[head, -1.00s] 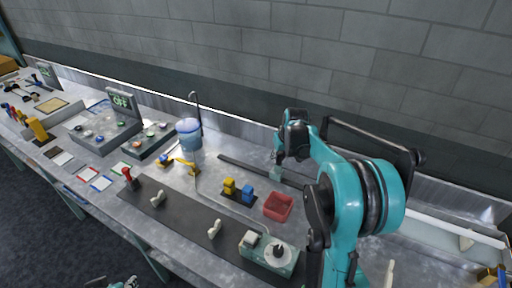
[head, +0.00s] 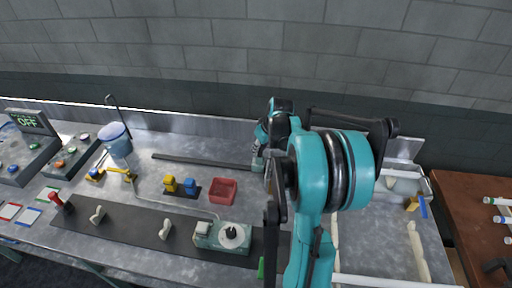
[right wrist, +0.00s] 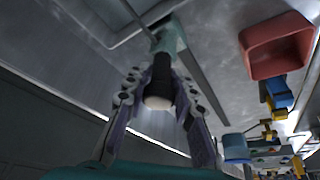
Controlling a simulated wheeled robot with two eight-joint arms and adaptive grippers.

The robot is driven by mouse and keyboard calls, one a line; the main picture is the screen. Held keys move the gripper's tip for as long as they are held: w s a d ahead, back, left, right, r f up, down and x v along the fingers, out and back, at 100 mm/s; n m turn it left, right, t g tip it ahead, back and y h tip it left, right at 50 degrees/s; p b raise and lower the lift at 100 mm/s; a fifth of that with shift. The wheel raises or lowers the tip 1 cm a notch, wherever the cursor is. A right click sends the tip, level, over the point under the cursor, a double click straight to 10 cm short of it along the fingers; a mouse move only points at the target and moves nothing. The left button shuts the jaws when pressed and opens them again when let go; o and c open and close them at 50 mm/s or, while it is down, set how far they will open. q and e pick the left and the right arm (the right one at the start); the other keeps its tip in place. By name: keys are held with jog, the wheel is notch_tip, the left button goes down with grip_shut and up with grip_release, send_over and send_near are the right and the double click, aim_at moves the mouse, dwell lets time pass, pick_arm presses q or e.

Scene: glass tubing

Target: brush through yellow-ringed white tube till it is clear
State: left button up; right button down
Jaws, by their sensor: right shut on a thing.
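My right gripper (head: 260,152) reaches to the back of the bench, beside the end of a long dark bar. In the right wrist view its fingers (right wrist: 158,92) are shut on a dark cylindrical handle (right wrist: 162,72) with a pale round end. A teal piece (right wrist: 168,38) adjoins the handle's far end; bristles cannot be made out. A long white tube (head: 395,282) lies along the bottom edge of the head view, partly behind my arm; no yellow ring shows on it. Several white tubes with coloured ends (head: 502,201) lie at the far right. My left gripper is not in view.
A red tray (head: 223,191) sits left of my arm, with yellow (head: 170,184) and blue (head: 190,185) blocks beside it. A teal device with a round white top (head: 232,235) stands in front. A brown table (head: 460,215) adjoins the right.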

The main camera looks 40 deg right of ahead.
jog(key=c, duration=1.4)
grip_release()
jog(key=v, duration=1.2)
jog(key=shift+s+f, duration=0.1)
